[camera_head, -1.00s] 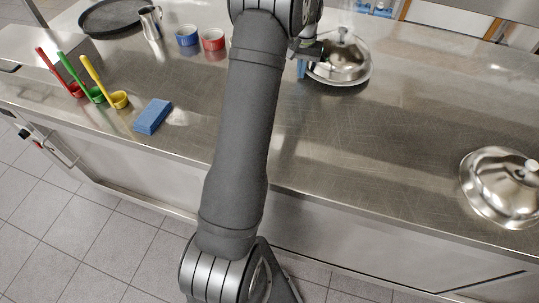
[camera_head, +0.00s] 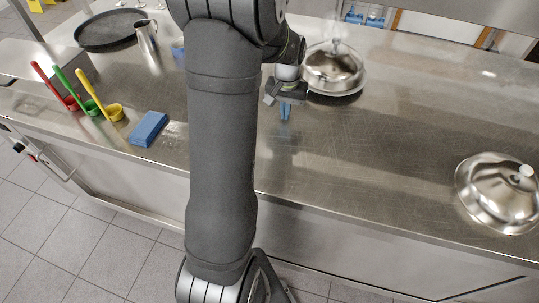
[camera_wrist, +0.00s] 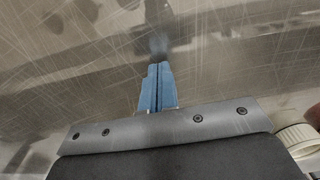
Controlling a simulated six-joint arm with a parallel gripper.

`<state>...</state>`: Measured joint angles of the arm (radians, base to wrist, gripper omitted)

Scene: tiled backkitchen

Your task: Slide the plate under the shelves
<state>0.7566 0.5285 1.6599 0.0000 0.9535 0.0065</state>
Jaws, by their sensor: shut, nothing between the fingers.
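A shiny steel dome cover (camera_head: 333,66) with a knob on top stands towards the back of the counter, right of my arm. A thin rim shows under it, probably the plate, mostly hidden by the dome. A second dome cover (camera_head: 497,193) stands at the right, near the front edge. My gripper (camera_head: 285,111) is in front and to the left of the back dome, pointing down, its blue fingers together with nothing between them. In the wrist view the fingers (camera_wrist: 157,88) are closed over the bare, scratched steel.
A blue sponge (camera_head: 149,129), red, green and yellow ladles (camera_head: 112,112), a metal jug (camera_head: 146,38) and a dark round tray (camera_head: 104,30) are on the left. A steel shelf edge (camera_head: 470,17) crosses the top right. The counter between the two domes is clear.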

